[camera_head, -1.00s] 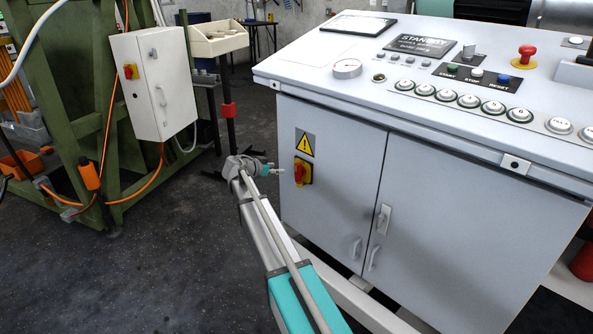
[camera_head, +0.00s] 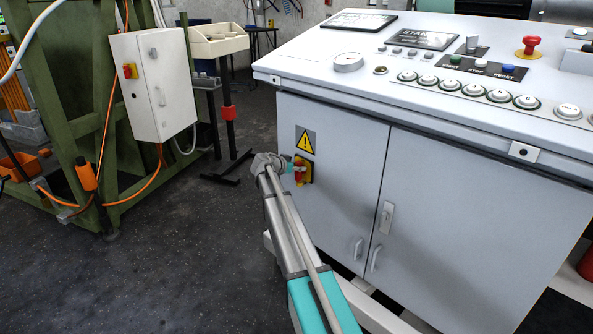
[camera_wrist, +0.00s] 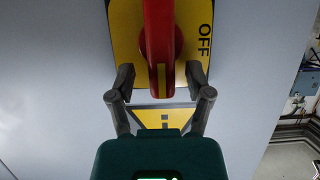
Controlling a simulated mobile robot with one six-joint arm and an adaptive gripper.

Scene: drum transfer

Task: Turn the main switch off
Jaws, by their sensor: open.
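The main switch (camera_head: 304,171) is a red rotary handle on a yellow plate, on the front of the grey control cabinet, below a yellow warning triangle. In the wrist view its red handle (camera_wrist: 160,45) shows large, pointing along the picture's vertical, with the word OFF on the plate to its right. My gripper (camera_head: 294,168) is right in front of the switch. In the wrist view its two fingers (camera_wrist: 160,76) are open, one on each side of the handle's near end, with gaps visible. Whether they touch the plate I cannot tell.
The grey cabinet (camera_head: 335,225) has door handles and a sloped button panel with a red emergency stop (camera_head: 530,44). A white box with another red switch (camera_head: 129,71) hangs on a green frame at left. The dark floor (camera_head: 190,270) left of my arm is clear.

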